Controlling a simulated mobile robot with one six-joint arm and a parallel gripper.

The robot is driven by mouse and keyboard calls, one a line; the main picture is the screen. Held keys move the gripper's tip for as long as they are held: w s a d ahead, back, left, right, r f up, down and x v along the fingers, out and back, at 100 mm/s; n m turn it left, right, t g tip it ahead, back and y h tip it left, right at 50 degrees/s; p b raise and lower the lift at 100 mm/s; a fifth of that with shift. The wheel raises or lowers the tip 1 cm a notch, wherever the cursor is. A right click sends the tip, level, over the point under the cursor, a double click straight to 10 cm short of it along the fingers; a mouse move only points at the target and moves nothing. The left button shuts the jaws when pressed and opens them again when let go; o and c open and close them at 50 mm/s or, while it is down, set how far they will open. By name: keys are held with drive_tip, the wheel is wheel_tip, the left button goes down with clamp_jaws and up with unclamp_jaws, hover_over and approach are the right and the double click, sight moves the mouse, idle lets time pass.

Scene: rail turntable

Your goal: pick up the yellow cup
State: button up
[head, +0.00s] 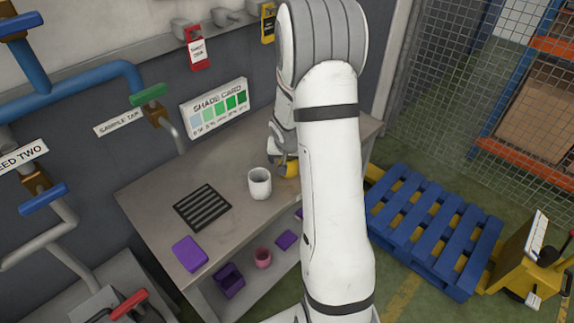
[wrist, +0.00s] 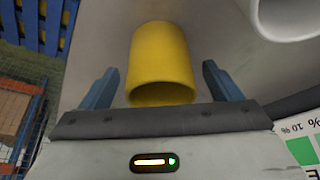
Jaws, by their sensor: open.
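The yellow cup (wrist: 160,60) stands on the grey bench and fills the middle of the wrist view. It lies between the two blue fingers of my gripper (wrist: 161,88), which are open with a gap on each side of the cup. In the head view only a small part of the yellow cup (head: 291,169) shows, mostly hidden behind my white arm.
A white cup (head: 260,184) stands close to the left of the yellow one. A black grate (head: 203,207) and a purple block (head: 189,254) lie on the bench (head: 150,193). A shade card (head: 215,105) stands at the back. A blue pallet (head: 430,230) lies right of the bench.

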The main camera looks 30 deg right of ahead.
drive_tip(key=shift+x, duration=0.9)
drive_tip(key=shift+c, duration=0.2)
drive_tip(key=c, duration=1)
